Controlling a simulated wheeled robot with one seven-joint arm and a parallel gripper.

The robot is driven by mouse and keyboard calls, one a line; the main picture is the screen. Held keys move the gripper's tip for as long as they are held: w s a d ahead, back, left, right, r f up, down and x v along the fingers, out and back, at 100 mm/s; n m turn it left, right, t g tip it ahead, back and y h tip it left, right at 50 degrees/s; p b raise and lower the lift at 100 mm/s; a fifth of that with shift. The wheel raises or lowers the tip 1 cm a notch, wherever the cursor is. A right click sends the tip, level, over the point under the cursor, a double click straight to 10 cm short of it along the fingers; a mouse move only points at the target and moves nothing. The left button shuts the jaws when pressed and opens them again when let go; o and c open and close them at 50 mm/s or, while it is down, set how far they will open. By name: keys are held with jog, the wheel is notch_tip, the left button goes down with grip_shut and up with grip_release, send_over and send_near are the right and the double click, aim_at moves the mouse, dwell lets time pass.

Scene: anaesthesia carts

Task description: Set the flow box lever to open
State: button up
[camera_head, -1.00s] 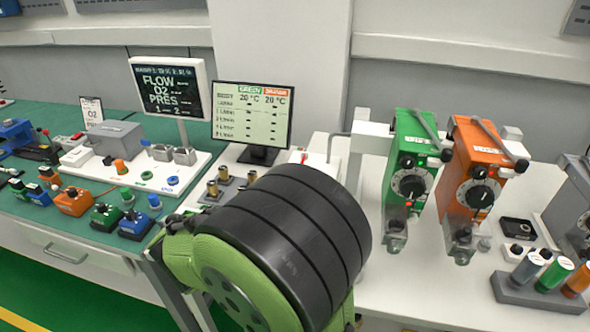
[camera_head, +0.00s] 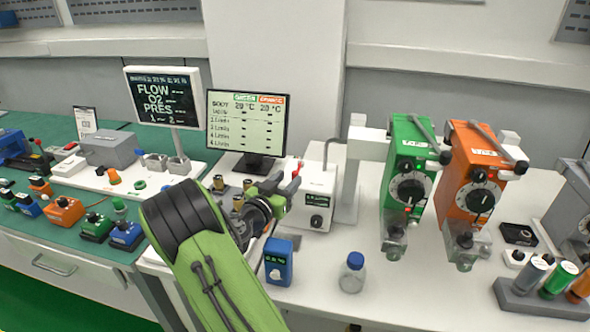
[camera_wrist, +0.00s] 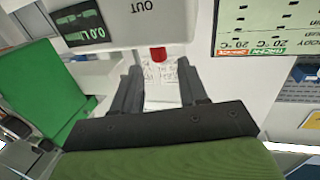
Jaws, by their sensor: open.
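The flow box (camera_head: 317,205) is a white box with a small dark display and a black knob, standing right of the monitor. Its red lever (camera_head: 298,168) stands up at the box's left top. In the wrist view the white box (camera_wrist: 150,22) appears upside down with "OUT" on it, and the red lever end (camera_wrist: 158,54) lies in line with the gap between my fingers. My gripper (camera_wrist: 158,80) is open and empty, with a finger on each side of that line. In the head view my gripper (camera_head: 287,190) is close to the box's left side; contact cannot be told.
A monitor (camera_head: 246,123) stands behind my gripper. A blue box (camera_head: 278,262) and a blue-capped bottle (camera_head: 352,272) stand at the front. Green (camera_head: 408,175) and orange (camera_head: 472,185) vaporizers stand to the right. Brass fittings (camera_head: 219,183) are left of my gripper.

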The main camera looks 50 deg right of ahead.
aim_at(293, 174)
jog(key=d, duration=0.5)
jog(key=shift+w+p, duration=0.35)
jog(key=shift+c, duration=0.4)
jog(key=shift+a, duration=0.1)
grip_shut()
